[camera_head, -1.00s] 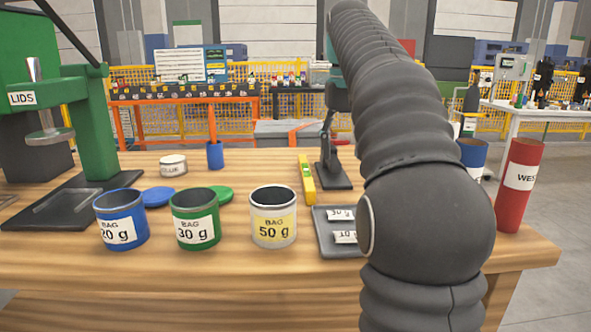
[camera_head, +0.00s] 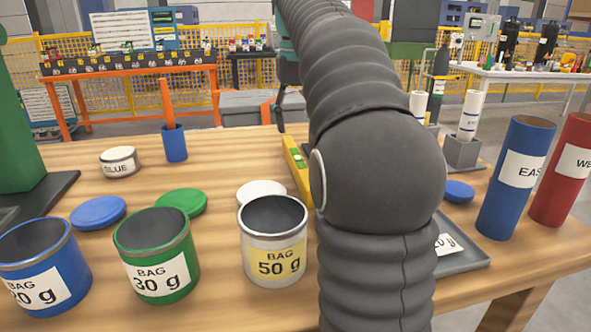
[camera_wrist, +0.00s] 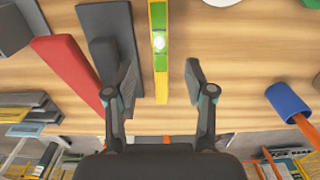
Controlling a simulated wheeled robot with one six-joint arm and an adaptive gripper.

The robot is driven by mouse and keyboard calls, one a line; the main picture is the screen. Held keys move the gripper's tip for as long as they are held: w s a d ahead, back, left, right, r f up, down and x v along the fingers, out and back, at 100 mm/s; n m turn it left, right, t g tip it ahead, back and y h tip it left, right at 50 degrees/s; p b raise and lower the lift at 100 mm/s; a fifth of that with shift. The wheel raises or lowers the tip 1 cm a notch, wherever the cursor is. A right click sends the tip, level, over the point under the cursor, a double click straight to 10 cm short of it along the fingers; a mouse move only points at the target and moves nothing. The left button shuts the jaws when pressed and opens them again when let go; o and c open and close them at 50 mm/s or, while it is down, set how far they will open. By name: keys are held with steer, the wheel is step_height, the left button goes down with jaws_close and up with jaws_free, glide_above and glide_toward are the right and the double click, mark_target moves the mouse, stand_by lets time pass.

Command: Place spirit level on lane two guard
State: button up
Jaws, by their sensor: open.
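The spirit level (camera_head: 298,170) is a narrow yellow bar with green parts, lying on the wooden bench beside my arm, which hides part of it. In the wrist view the level (camera_wrist: 159,50) runs lengthwise between my open fingers, with a bright vial. My gripper (camera_wrist: 160,78) is open and empty, with one finger on each side of the level's line; contact does not show. In the head view my gripper (camera_head: 281,112) is partly hidden at the bench's far edge. Yellow mesh guards (camera_head: 230,75) stand behind the bench; I cannot tell which is lane two's.
A dark stand (camera_wrist: 108,35) and red bar (camera_wrist: 65,72) lie left of the level in the wrist view. A blue cup (camera_head: 174,145) stands farther left in the head view. White (camera_head: 273,255), green (camera_head: 155,265) and blue tins (camera_head: 40,270) stand in front.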

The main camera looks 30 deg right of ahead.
mark_target(297, 158)
step_height(297, 158, down, 10)
steer(key=shift+s+r+b, duration=0.15)
steer(key=shift+r+b, duration=0.1)
steer(key=shift+b, duration=0.95)
jaws_close()
